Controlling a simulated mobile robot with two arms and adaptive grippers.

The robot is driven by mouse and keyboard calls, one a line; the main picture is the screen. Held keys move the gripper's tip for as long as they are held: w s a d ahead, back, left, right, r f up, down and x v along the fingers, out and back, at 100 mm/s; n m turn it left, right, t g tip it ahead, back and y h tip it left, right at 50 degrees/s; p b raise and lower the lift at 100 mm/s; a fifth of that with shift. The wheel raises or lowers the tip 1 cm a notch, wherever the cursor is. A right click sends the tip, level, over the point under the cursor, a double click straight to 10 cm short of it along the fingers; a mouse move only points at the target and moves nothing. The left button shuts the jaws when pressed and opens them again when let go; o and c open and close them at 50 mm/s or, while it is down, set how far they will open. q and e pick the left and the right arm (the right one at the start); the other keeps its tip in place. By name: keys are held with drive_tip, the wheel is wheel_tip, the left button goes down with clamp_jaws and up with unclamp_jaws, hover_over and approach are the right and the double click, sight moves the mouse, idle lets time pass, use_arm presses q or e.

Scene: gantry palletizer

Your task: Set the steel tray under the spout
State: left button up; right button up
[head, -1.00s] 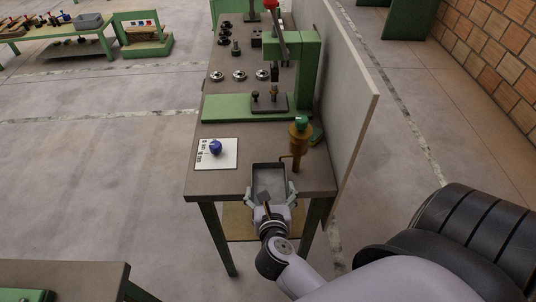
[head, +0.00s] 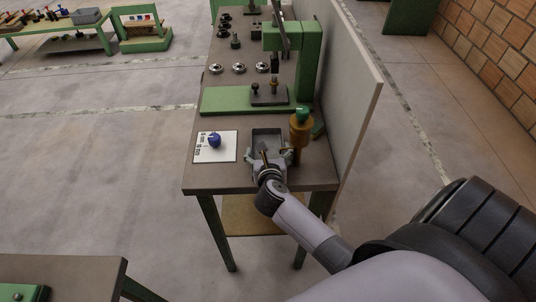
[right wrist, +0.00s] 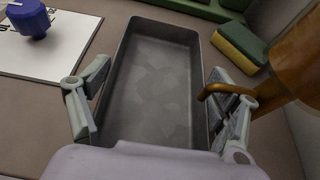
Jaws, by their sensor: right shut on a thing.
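The steel tray (head: 267,137) is a grey, empty, rectangular pan at the near end of the bench, just left of the brass dispenser (head: 299,135) with its green top. My right gripper (head: 268,157) is shut on the tray, with one finger on each long side in the right wrist view (right wrist: 160,105). In that view the dispenser's curved copper spout (right wrist: 222,88) reaches over the tray's right rim, its tip near the inner edge. I cannot tell the height gap between spout and tray. My left gripper is not in view.
A white card (head: 208,153) with a blue knobbed object (head: 214,140) lies left of the tray. A green press (head: 240,100) stands behind. A green and yellow sponge-like block (right wrist: 240,45) lies beyond the dispenser. A tall panel (head: 350,110) borders the bench's right side.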

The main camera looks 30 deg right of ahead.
drive_tip(key=shift+s+r, duration=0.1)
drive_tip(key=shift+r, duration=0.05)
drive_tip(key=o, duration=1.1)
drive_tip(key=shift+f, duration=0.2)
drive_tip(key=shift+r, duration=0.25)
drive_tip(key=shift+s+a, duration=0.25)
drive_tip(key=b+v, duration=0.2)
drive_tip(key=v, duration=0.9)
drive_tip(key=shift+s, duration=0.2)
